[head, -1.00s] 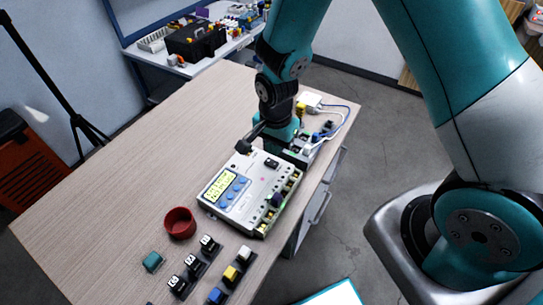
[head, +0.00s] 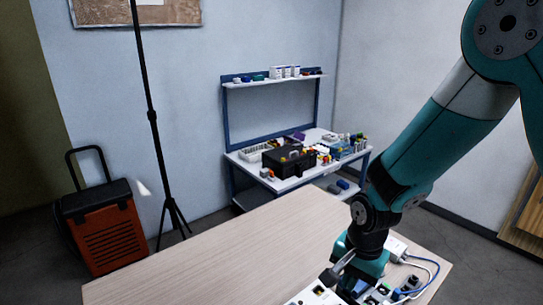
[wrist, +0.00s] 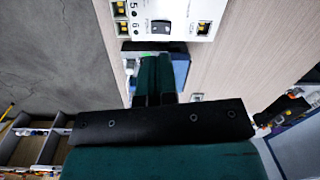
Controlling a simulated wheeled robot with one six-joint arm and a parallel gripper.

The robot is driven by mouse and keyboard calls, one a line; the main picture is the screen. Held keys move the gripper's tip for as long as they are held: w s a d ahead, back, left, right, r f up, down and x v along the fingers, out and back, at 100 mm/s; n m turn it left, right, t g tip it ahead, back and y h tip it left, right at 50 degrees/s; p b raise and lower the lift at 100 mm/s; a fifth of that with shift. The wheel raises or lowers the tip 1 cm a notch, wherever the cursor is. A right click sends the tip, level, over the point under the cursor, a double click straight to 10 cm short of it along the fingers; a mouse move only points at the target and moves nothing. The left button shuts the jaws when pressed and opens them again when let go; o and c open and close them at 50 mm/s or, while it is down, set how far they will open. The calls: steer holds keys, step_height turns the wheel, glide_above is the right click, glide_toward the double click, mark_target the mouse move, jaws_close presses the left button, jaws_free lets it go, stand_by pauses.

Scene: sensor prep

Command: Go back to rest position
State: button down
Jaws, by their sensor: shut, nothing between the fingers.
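My gripper (head: 333,276) shows near the bottom of the head view, beside the white device (head: 316,295), whose top edge is all that shows there. In the wrist view my gripper (wrist: 154,62) is shut, its two teal fingers side by side with nothing between them. The white device (wrist: 168,28) lies beyond the fingertips at the top of that view, with yellow-lined ports and a black switch on it. Whether the fingers touch it cannot be told.
The wooden table (head: 225,262) is clear at its left. Cables and a white box (head: 396,247) lie at its right edge. A back workbench (head: 255,160) holds a black toolbox (head: 289,160). A black tripod (head: 153,116) and an orange case (head: 100,235) stand at left.

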steer(key=s+a+r+n+y, duration=0.3)
steer(key=s+r+n, duration=1.2)
steer(key=r, duration=0.5)
steer(key=shift+s, duration=1.2)
